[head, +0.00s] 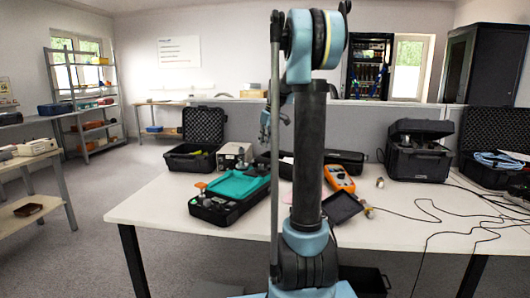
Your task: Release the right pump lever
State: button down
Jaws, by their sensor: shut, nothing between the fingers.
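My arm stands upright in the middle of the head view and covers part of the table. The end of my arm with my gripper (266,136) shows small, just left of the arm's column, above the back of the table. Its fingers look closed and empty, but they are small and partly covered. I cannot make out the right pump lever for certain. A black case with a teal insert (238,187) lies open at the table's left front, with small orange and metal parts at its left end. My gripper is apart from it.
The white table (150,208) also holds a grey box instrument (234,155), an orange handheld meter (340,179), an open black case (190,157) and a bulky black case (418,160). Loose black cables (428,211) cross its right side. Floor is free at left.

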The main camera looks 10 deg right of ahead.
aim_at(269, 166)
jog(key=x, duration=0.9)
jog(key=shift+s+d, duration=0.6)
jog(key=shift+s, duration=0.2)
jog(key=shift+s+d, duration=0.6)
jog(key=shift+s, duration=0.2)
jog(key=shift+d, duration=0.2)
jog(key=shift+m, duration=0.3)
